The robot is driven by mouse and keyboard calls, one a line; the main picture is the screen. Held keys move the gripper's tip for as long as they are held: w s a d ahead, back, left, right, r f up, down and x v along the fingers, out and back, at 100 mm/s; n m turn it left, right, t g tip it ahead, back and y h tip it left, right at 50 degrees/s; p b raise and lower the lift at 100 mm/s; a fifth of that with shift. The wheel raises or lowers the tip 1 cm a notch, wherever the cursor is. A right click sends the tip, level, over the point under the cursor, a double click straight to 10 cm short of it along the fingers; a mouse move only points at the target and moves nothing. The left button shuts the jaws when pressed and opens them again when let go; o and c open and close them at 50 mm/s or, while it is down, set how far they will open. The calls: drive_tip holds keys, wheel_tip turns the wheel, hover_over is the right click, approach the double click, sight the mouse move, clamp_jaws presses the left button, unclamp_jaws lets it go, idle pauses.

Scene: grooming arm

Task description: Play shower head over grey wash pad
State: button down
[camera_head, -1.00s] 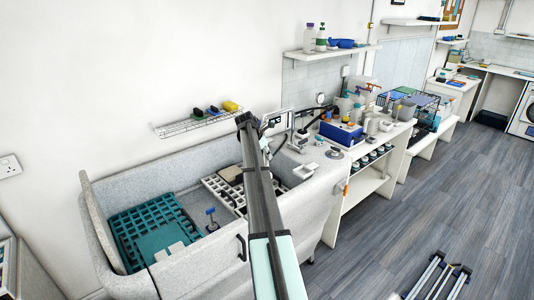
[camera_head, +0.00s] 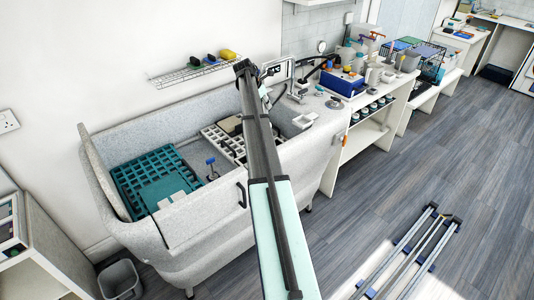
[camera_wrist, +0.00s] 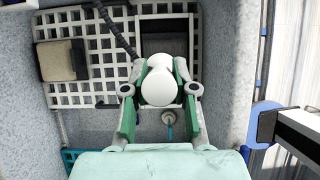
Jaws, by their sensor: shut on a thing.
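My gripper (camera_wrist: 159,78) shows in the wrist view, its green fingers closed on both sides of a white, rounded shower head (camera_wrist: 157,88). A dark ribbed hose (camera_wrist: 117,30) runs near it at upper left. Just beyond the shower head is a dark grey square pad (camera_wrist: 165,42) in a pale frame, apparently the grey wash pad; its lower part is hidden. I cannot tell the height of the shower head above it. In the head view my arm hides the gripper and shower head.
A white grid (camera_wrist: 100,80) lines the tub floor, with a beige block (camera_wrist: 60,61) on it. The speckled grey tub (camera_head: 200,230) has high walls. A teal grid mat (camera_head: 150,180) and a blue-topped post (camera_head: 211,165) stand at left. A wire shelf (camera_head: 195,70) hangs above.

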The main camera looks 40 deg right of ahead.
drive_tip(key=shift+r, duration=0.1)
drive_tip(key=shift+r+p, duration=2.15)
drive_tip(key=shift+r, duration=1.8)
drive_tip(key=s+d, duration=0.5)
drive_tip(key=d, duration=0.3)
drive_tip(key=s+d, duration=0.5)
drive_tip(key=d, duration=0.3)
drive_tip(key=shift+s, duration=0.1)
